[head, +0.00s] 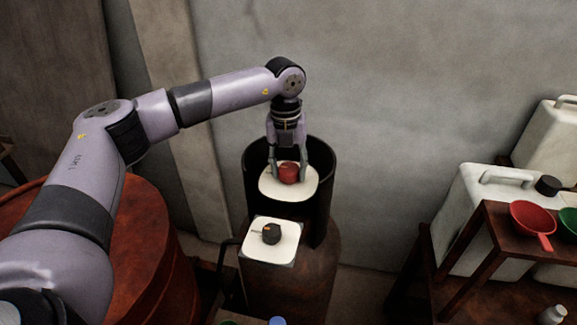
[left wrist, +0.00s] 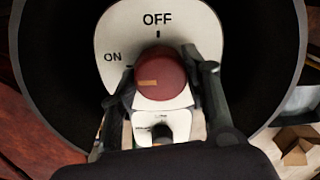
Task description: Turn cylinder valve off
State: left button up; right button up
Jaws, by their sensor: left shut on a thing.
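The valve's red round knob (head: 289,173) sits on a white plate (head: 268,188) inside a dark open collar (head: 329,165) on top of a rusty cylinder (head: 315,272). The left wrist view shows the knob (left wrist: 163,68) up close, with a tan mark on its left part pointing roughly left. The plate (left wrist: 190,28) reads OFF at the top and ON at the left. My left gripper (head: 289,178) reaches down from above, its fingers on both sides of the knob and shut on it. My right gripper is not in view.
A second white plate with a black knob (head: 271,234) stands in front of the collar. A rust-red drum (head: 155,235) is at the left. A dark table (head: 490,220) with a red pan (head: 532,219) and white jugs (head: 480,195) are at the right. A wall stands behind.

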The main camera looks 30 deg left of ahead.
pick_arm(q)
jog(key=c, duration=0.4)
jog(key=shift+m, duration=0.3)
jog(key=m+b, duration=0.2)
jog(key=shift+f+m, duration=0.15)
jog(key=shift+m, duration=0.25)
jog(key=m+b, duration=0.2)
jog(key=m, duration=0.2)
jog(key=shift+m, duration=0.3)
jog(key=m, duration=0.4)
jog(key=shift+w+b, duration=0.1)
jog(key=shift+b, duration=0.3)
jog(key=m, duration=0.6)
jog(key=shift+r+g+b, duration=0.2)
jog(key=shift+g+b, duration=0.1)
jog(key=o, duration=1.2)
